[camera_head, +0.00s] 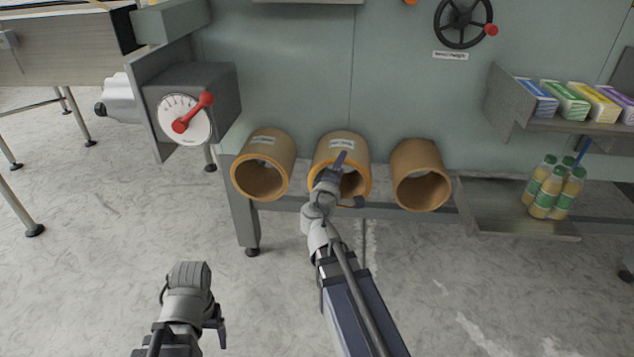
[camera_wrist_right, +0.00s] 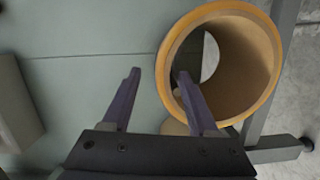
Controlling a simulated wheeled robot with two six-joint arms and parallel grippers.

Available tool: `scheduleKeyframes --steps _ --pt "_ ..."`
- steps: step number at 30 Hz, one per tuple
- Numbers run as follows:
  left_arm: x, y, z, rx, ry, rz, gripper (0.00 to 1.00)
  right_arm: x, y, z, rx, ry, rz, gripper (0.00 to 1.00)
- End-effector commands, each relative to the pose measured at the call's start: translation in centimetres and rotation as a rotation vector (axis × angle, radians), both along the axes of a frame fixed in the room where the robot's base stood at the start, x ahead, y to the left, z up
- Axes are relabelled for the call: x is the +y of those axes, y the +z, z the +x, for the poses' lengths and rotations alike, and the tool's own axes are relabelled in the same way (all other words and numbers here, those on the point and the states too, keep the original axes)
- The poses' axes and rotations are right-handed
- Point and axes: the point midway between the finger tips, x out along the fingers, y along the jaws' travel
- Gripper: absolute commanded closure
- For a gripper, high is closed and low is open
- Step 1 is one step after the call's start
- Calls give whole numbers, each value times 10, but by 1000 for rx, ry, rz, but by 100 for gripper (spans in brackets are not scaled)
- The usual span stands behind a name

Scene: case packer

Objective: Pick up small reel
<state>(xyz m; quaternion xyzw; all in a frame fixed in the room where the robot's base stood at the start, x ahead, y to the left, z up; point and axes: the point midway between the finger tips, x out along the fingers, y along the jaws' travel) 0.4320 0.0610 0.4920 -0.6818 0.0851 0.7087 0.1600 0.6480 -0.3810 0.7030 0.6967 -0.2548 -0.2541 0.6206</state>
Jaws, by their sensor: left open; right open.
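Three tan cardboard reels lie on their sides in a row on a low shelf: a left reel (camera_head: 281,151), a middle reel (camera_head: 326,151) and a right reel (camera_head: 431,154). Their hollow ends face me. The left and middle reels have white labels too small to read. I cannot tell which is the small reel. My right gripper (camera_head: 349,180) is open at the front of the middle reel, covering part of its opening. In the right wrist view, the open jaws (camera_wrist_right: 158,74) straddle a reel's near rim (camera_wrist_right: 168,58); contact is unclear. My left gripper (camera_head: 205,318) is open, low and away from the reels.
A grey box with a red-handled dial (camera_head: 184,118) stands left of the reels. A black handwheel (camera_head: 463,20) is on the panel above. Coloured cartons (camera_head: 566,101) and bottles (camera_head: 555,190) stand on shelves at the right. The floor in front is clear.

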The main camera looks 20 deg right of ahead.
Motion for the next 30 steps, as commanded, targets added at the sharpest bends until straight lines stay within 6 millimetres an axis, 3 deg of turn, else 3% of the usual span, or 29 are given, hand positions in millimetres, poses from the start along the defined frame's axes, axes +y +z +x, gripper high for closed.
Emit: scheduleKeyframes --steps 3,11,18,25,30 --pt "0 -12 0 0 -1 0 21 -4 -7 2 4 12 -34 40" --pt "0 -11 0 0 -1 0 21 -6 -5 5 4 19 -46 40" --pt "0 -11 0 0 -1 0 21 -21 -6 23 5 17 -46 40" --pt "0 -11 0 0 -1 0 21 -26 -5 28 5 18 -45 40" --pt "0 -10 0 0 -1 0 21 -40 -4 45 5 16 -45 40"
